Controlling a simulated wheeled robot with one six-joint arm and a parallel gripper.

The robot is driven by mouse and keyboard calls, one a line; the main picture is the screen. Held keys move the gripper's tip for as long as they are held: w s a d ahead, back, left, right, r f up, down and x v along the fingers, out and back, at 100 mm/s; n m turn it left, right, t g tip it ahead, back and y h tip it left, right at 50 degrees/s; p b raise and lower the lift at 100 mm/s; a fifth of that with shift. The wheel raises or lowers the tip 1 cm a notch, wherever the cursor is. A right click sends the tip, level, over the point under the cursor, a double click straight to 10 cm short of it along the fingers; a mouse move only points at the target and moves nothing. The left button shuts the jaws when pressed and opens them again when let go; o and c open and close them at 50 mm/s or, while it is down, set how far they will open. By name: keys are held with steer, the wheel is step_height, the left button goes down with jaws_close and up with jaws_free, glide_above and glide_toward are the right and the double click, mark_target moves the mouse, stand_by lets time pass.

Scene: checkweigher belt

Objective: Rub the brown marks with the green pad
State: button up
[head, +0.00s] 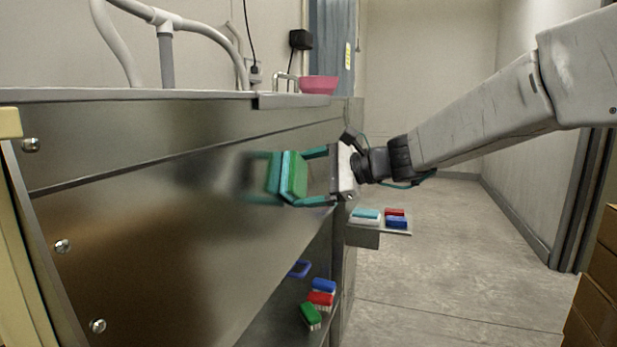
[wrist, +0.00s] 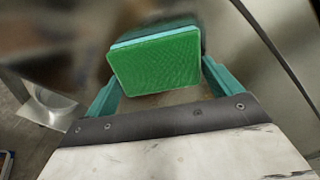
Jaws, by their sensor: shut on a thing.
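My gripper (head: 300,178) has its teal fingers shut on the green pad (head: 297,172), which has a light blue layer on its far side. The pad is held upright at the steel panel (head: 180,165), where its reflection shows beside it. It looks touching or very close; I cannot tell which. In the wrist view the pad (wrist: 155,62) sits between the fingers (wrist: 160,85), its green face towards me. Brownish tones (head: 125,235) spread over the lower left of the panel; I cannot tell marks from reflections. The panel directly behind the pad is hidden.
Below the panel, a shelf holds a blue brush (head: 323,285), a red brush (head: 320,299) and a green brush (head: 310,317). Brown boxes (head: 598,290) stand at right; the floor between is clear.

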steer(key=v, duration=0.6)
stand_by(0.4)
steer(key=shift+d, duration=0.1)
steer(key=v, duration=0.2)
steer(key=shift+s+d+r, duration=0.1)
steer(key=shift+d, duration=0.3)
stand_by(0.5)
steer(key=shift+x, duration=3.55)
steer(key=shift+x, duration=1)
steer(key=shift+d, duration=0.1)
